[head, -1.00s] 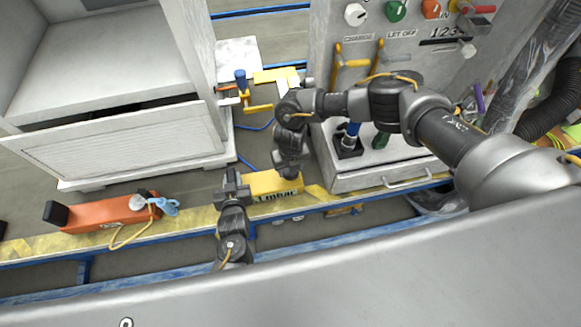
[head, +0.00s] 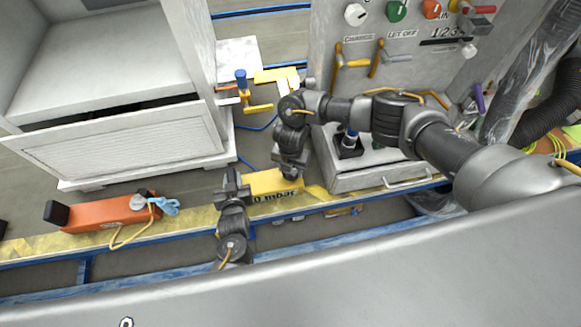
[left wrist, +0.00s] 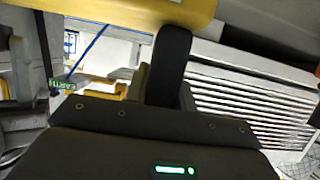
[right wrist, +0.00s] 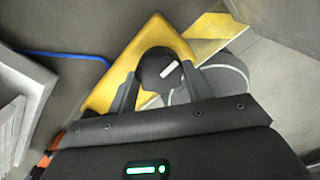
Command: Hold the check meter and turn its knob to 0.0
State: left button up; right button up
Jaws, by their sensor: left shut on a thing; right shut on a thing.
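The check meter (head: 270,185) is a yellow box low in the middle of the head view, with "0 mbar" partly readable on its near side. My left gripper (head: 236,184) is shut on its left end. In the left wrist view the meter (left wrist: 110,8) crosses the top edge beside a dark finger. My right gripper (head: 290,174) comes down on the meter's right part. In the right wrist view its fingers (right wrist: 158,88) are shut on the black round knob (right wrist: 150,66), which has a white pointer mark. The full reading is hidden in the head view.
An orange device (head: 100,213) with a blue clip and yellow cable lies to the left. A white cabinet (head: 130,142) stands behind it. A grey control panel (head: 335,100) with coloured knobs and yellow handles stands at the back right. A blue-edged rail runs along the front.

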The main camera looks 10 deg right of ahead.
dwell(0.5)
jog(key=o, duration=1)
jog(key=shift+r, duration=6)
pick_arm(q)
jog(key=o, duration=1)
jog(key=shift+c, duration=0.2)
